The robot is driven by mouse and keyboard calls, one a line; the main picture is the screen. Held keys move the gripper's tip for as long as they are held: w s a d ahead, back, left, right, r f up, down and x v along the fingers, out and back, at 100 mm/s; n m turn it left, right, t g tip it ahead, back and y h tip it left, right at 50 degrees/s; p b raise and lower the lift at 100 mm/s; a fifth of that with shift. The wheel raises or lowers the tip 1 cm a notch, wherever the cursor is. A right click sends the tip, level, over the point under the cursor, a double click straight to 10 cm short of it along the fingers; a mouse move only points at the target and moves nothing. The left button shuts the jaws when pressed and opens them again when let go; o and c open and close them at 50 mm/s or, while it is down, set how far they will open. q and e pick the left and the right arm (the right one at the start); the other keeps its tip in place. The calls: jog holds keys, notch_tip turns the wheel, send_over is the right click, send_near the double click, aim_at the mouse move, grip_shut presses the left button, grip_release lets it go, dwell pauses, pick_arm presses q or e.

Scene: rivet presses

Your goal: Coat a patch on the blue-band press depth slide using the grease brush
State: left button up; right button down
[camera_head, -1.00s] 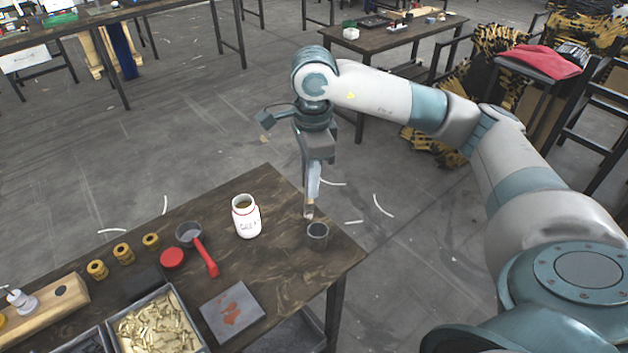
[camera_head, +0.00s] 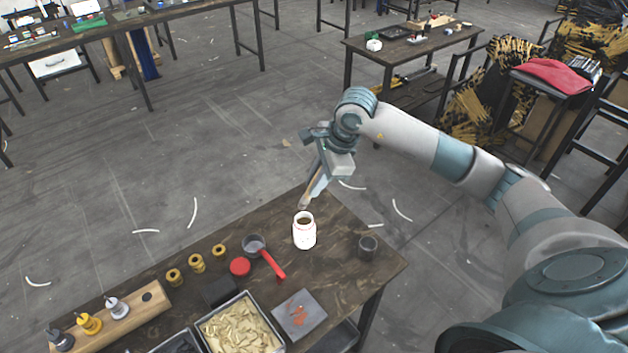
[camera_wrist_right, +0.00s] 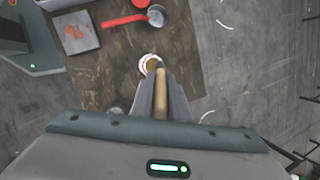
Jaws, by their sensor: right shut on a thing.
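My right gripper (camera_head: 318,182) is shut on the grease brush (camera_head: 304,203) and tilts down to the left above the table's far edge. The brush has a pale wooden handle, also seen in the right wrist view (camera_wrist_right: 161,104). In the head view, its lower end is just above the mouth of a white lettered jar (camera_head: 304,236) with brown contents. In the wrist view, the brush end overlaps the jar's round mouth (camera_wrist_right: 143,62); I cannot tell if it touches. The blue-band press and its depth slide are not recognisable. My left gripper is not in view.
A dark cup (camera_head: 368,248) stands right of the jar. A red-handled pan (camera_head: 274,264), red lid (camera_head: 240,266), brass spools (camera_head: 196,263), a stained grey plate (camera_head: 300,314) and a tray of brass pieces (camera_head: 204,340) lie nearer. A wooden peg block (camera_head: 150,303) is at left.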

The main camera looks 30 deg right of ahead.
jog(key=shift+d, duration=0.15)
jog(key=shift+f, duration=0.15)
jog(key=shift+f+b, duration=0.85)
jog(key=shift+f, duration=2)
jog(key=shift+f+b, duration=0.65)
jog(key=shift+s+f+b, duration=0.1)
jog(key=shift+f+b, duration=0.05)
jog(key=shift+b, duration=0.3)
dwell(2.2)
jog(key=shift+r+p, duration=1.2)
jog(key=shift+r, duration=2.4)
